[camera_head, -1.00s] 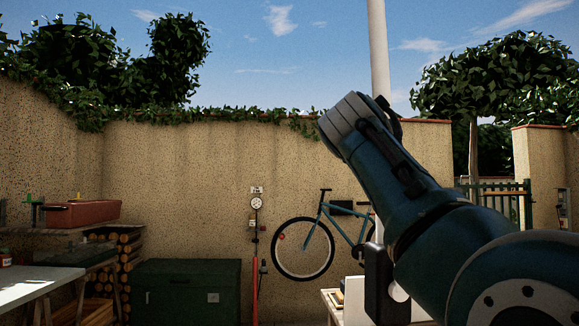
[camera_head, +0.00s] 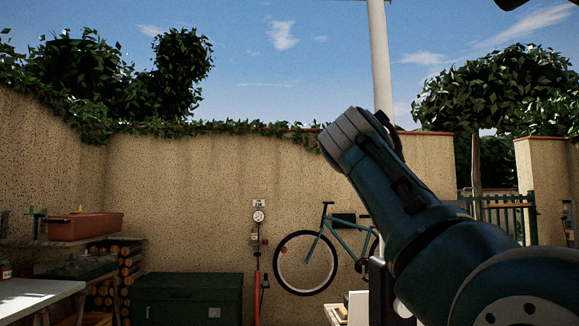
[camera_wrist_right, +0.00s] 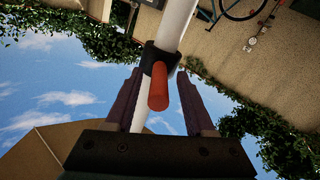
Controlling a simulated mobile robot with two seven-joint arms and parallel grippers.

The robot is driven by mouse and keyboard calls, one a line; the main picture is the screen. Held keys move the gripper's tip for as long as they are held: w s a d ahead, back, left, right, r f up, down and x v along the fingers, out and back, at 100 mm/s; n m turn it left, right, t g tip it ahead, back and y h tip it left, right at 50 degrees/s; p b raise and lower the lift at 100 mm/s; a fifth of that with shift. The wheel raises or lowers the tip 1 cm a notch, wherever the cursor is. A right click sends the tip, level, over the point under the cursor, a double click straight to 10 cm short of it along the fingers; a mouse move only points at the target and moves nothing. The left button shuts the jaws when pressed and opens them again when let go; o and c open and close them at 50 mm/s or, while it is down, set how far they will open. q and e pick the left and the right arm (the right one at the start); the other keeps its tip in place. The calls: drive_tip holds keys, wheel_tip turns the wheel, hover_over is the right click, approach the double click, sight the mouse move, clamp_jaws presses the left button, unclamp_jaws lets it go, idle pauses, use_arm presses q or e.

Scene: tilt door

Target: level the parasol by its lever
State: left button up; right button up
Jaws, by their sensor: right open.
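The parasol pole (camera_head: 380,60) rises white behind my right arm in the head view. In the right wrist view the pole (camera_wrist_right: 178,22) carries a black collar (camera_wrist_right: 160,58) with a short red lever (camera_wrist_right: 158,90). My right gripper (camera_wrist_right: 159,72) is open, with one finger on each side of the lever and gaps showing beside it. Whether a finger touches the lever I cannot tell. A brown panel, probably the parasol canopy (camera_wrist_right: 50,150), shows at the lower left of the wrist view. The right fingers do not show in the head view. My left gripper is out of view.
A bicycle (camera_head: 307,262) hangs on the plastered wall (camera_head: 180,190). A green chest (camera_head: 187,298) stands below. A bench (camera_head: 35,295) and a shelf with a red planter (camera_head: 85,226) are at left. A dark shape (camera_head: 510,3) cuts the top right corner.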

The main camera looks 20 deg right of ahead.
drive_tip(key=b+v, duration=0.2)
drive_tip(key=v, duration=0.8)
